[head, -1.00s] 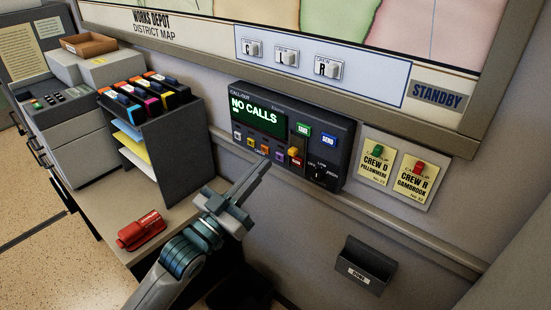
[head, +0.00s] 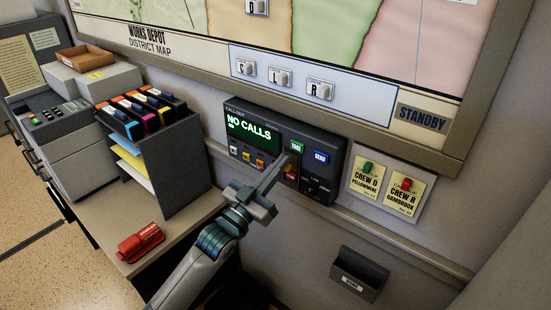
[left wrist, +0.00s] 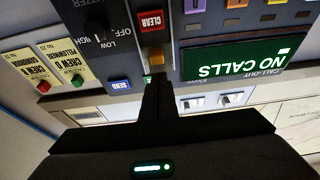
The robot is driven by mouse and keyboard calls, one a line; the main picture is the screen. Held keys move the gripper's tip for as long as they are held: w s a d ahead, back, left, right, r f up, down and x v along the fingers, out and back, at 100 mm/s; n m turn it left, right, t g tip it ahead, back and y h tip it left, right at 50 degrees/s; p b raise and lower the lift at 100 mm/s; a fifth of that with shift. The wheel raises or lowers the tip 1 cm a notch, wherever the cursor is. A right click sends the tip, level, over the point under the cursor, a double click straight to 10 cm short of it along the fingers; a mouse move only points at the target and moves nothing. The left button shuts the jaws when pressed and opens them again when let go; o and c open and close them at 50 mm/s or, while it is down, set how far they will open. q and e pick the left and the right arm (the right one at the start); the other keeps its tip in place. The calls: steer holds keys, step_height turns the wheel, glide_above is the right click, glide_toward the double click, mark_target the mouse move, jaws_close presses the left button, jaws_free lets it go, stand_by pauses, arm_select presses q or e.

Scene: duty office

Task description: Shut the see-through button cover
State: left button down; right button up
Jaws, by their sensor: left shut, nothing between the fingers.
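The dark call-out panel (head: 240,155) on the wall reads NO CALLS. It carries a blue SEND button (head: 320,157), a green button (head: 296,147) and a red label (head: 290,176), which reads CLEAR in the left wrist view (left wrist: 151,21). A small amber block (left wrist: 156,58) sits beside that label. I cannot make out the see-through cover's outline or angle. My left gripper (head: 289,158) is shut and empty, its tips in front of the panel between the green button and the red label. Contact cannot be told. My right gripper is not in view.
A black knob (head: 313,187) is right of the fingers. Crew cards (head: 368,177) hang farther right, and a small dark wall holder (head: 358,273) is below. A binder rack (head: 165,165) and red stapler (head: 141,242) stand on the desk to the left.

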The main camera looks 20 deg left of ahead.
arm_select(q)
steer(key=shift+f, duration=0.75)
step_height(320, 180, down, 6)
steer(key=b, duration=0.3)
steer(key=shift+f+b, duration=0.2)
steer(key=shift+b, duration=0.2)
steer(key=shift+f, duration=0.1)
steer(key=shift+s+f, duration=0.1)
steer(key=shift+f, duration=0.05)
